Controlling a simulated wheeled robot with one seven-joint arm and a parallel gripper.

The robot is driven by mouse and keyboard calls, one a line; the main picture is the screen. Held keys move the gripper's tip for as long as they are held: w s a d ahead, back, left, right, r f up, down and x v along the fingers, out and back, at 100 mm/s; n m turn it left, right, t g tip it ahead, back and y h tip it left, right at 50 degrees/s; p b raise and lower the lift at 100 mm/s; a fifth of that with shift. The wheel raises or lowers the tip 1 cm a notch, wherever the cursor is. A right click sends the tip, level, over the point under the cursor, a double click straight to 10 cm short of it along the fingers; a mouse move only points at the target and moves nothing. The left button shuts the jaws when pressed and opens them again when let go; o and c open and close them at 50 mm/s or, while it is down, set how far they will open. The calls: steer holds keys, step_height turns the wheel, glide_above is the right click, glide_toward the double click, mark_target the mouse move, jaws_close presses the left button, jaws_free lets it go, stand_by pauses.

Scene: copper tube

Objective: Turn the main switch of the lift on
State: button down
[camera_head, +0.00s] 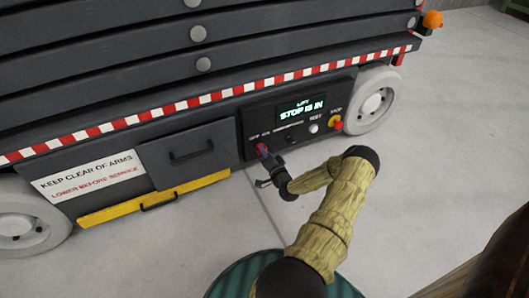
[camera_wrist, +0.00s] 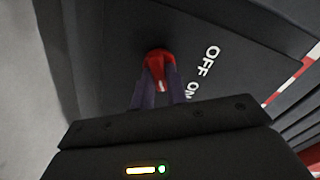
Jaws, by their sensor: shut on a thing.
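The red main switch (camera_wrist: 159,68) is a rotary knob on the dark panel in the wrist view, with white OFF and ON lettering to its right. A pale mark on the knob points down and slightly right, toward the ON side. My gripper (camera_wrist: 160,90) has its two fingers shut on the knob. In the head view my gripper (camera_head: 263,152) is at the left end of the lift's control panel (camera_head: 296,112) and mostly covers the knob. The panel's display (camera_head: 301,109) is lit and reads "STOP IS IN".
A red stop button (camera_head: 336,122) on a yellow base and a white reset button (camera_head: 314,128) sit at the panel's right. A grey drawer (camera_head: 184,152) and a yellow bar (camera_head: 155,199) are to the left. Open floor lies in front of the lift.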

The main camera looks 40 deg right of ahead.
steer(key=shift+d, duration=0.1)
stand_by(0.3)
steer(key=c, duration=1.4)
jaws_free()
steer(key=shift+s, duration=0.15)
steer(key=p+v, duration=0.7)
steer(key=v, duration=1)
